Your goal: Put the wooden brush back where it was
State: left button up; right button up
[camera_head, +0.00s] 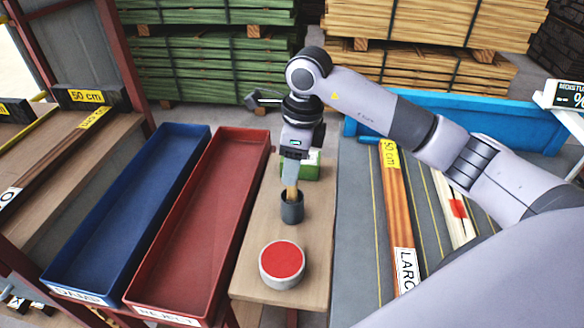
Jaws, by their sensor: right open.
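The wooden brush (291,191) stands upright in a small dark grey cup (292,210) on a narrow wooden table; only a short tan part shows above the rim. My right gripper (290,178) points down directly over the cup, its fingers open at the top of the brush. I cannot tell whether the fingers touch it. The lower part of the brush is hidden inside the cup. My left gripper is not in view.
A round tin with a red top (282,262) stands in front of the cup. A green object (313,166) is behind the gripper. Long red (146,296) and blue (64,283) trays lie to the left. A grey surface with labelled boards (396,215) is at right.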

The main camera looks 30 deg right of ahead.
notch_tip(320, 180, up, 11)
jog(key=d, duration=0.1)
jog(key=shift+s+f+b, duration=0.2)
jog(key=shift+s+b, duration=0.25)
